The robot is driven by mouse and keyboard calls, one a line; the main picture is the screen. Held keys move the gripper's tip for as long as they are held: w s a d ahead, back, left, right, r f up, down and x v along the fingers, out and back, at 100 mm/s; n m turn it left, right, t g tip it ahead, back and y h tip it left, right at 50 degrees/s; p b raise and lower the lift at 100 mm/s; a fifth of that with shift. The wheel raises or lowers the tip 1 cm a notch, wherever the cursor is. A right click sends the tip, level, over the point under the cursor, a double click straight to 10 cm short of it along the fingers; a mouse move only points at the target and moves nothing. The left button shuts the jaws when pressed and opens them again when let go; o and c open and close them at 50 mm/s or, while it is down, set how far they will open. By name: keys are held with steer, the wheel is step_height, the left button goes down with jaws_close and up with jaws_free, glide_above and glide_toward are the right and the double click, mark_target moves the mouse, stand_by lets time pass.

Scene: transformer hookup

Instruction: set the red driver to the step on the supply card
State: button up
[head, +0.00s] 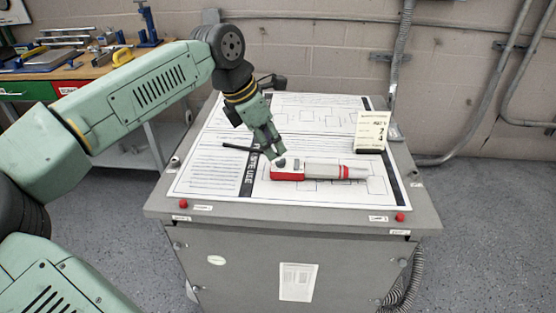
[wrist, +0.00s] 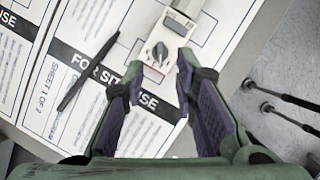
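The red driver (head: 310,171) lies on the paper sheets on top of the grey cabinet, its ringed tip pointing right. In the wrist view its pale face shows a dark dial knob (wrist: 160,52) and a small grey window (wrist: 177,26). My gripper (head: 274,152) hangs above the driver's left end. In the wrist view my gripper (wrist: 160,68) is open, with its fingertips on either side of the knob end and nothing held. Whether the fingers touch the driver is unclear. The supply card (head: 371,131) stands upright behind the driver; its small print is too blurred to read surely.
A black pen (head: 240,148) lies on the sheets left of the driver. Red knobs (head: 400,217) sit at the cabinet's front edge. A workbench (head: 70,72) with tools stands at back left. Conduits run along the wall. The sheets' front left is clear.

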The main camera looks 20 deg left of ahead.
mark_target(280, 160)
steer(key=b+x, duration=0.1)
steer(key=x, duration=0.3)
steer(key=shift+w+d+f+b, duration=0.15)
steer(key=shift+f+b, duration=0.1)
steer(key=shift+b, duration=0.15)
jaws_close()
